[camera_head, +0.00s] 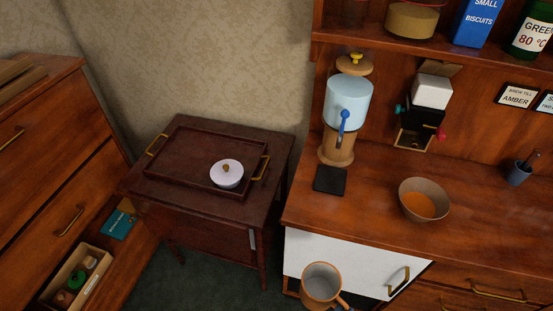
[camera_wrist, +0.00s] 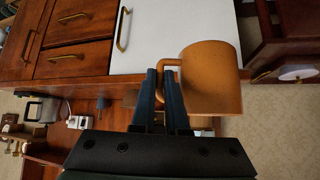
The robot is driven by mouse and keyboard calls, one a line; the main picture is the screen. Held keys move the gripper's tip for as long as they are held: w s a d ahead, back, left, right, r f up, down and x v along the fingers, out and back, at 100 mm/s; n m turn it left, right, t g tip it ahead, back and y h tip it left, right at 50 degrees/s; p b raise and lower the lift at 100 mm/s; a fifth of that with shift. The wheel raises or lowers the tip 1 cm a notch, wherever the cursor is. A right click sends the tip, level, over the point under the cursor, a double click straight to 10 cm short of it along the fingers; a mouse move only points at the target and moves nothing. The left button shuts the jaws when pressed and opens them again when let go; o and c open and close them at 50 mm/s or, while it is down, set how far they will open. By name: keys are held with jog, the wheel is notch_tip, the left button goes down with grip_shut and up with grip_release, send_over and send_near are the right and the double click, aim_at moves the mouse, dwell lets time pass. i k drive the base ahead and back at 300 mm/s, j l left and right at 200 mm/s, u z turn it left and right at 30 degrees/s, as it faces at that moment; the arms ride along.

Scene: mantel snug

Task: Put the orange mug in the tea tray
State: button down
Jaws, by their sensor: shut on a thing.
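The orange mug (camera_head: 320,284) hangs in the air in front of the white cabinet panel in the head view, its open top facing up. In the wrist view the mug (camera_wrist: 213,78) is beside my fingers. The tea tray (camera_head: 192,148) is dark wood with brass handles and lies on a small side table, left of the mug and farther back.
The side table (camera_head: 150,192) stands between an open drawer (camera_head: 117,242) at left and the wooden counter (camera_head: 350,208) at right. The counter holds a blue-tanked dispenser (camera_head: 347,103), a black mat (camera_head: 330,180) and a bowl (camera_head: 424,200). Carpet shows below.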

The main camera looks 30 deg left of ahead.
aim_at(205, 157)
jog(key=u, duration=1.25)
jog(key=i+l+u, duration=0.1)
jog(key=i+u, duration=0.3)
jog(key=i, duration=1.05)
